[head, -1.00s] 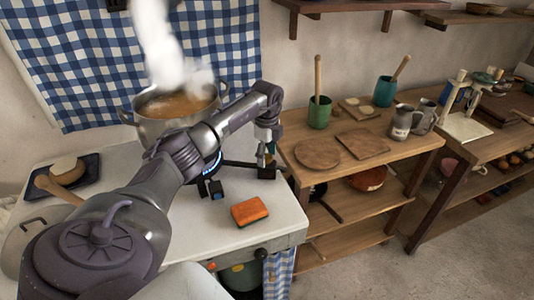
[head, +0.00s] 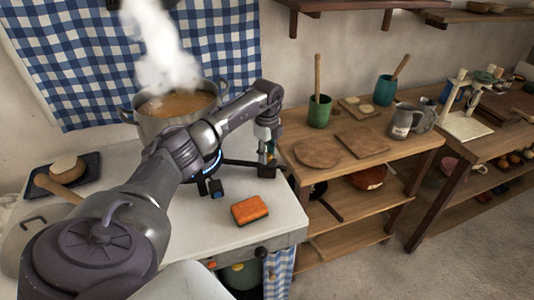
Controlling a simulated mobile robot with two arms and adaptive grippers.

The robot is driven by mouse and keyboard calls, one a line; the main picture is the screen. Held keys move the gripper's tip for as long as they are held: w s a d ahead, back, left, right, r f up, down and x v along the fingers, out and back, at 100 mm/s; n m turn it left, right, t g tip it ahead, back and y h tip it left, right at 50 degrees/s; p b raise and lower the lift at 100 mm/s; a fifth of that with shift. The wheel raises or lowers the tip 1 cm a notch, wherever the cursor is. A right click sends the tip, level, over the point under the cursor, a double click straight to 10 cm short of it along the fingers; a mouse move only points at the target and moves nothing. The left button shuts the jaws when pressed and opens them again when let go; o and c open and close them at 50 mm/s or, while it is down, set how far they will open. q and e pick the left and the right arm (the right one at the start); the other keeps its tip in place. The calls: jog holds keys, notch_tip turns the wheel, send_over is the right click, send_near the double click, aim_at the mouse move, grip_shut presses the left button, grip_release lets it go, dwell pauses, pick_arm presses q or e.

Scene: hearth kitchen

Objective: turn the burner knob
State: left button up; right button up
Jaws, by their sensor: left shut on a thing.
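A steel pot (head: 149,126) of brown liquid steams at the back of the white stove top, over a burner with a blue flame (head: 209,170). My left arm crosses in front of the pot and hides much of the burner. My left gripper (head: 266,160) points down at the right end of the burner's dark arm. It is shut at the small dark burner knob (head: 267,172) there; the fingers and the wrist partly hide the contact. A black block with a blue face (head: 215,188) sits at the burner's front. My right gripper is not in view.
An orange sponge (head: 249,210) lies on the stove top in front of the burner. A dark board (head: 90,165) is at left. A wooden shelf table (head: 300,152) with cups and boards stands close at right. The stove top around the sponge is clear.

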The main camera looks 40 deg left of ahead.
pick_arm(q)
jog(key=m, duration=0.7)
jog(key=shift+b, duration=0.3)
jog(key=m, duration=0.6)
jog(key=shift+b, duration=0.35)
jog(key=m+b, duration=0.1)
jog(key=m, duration=0.6)
jog(key=shift+m, duration=0.3)
jog(key=m, duration=0.5)
jog(key=shift+r+m, duration=0.1)
jog(key=shift+m, duration=0.6)
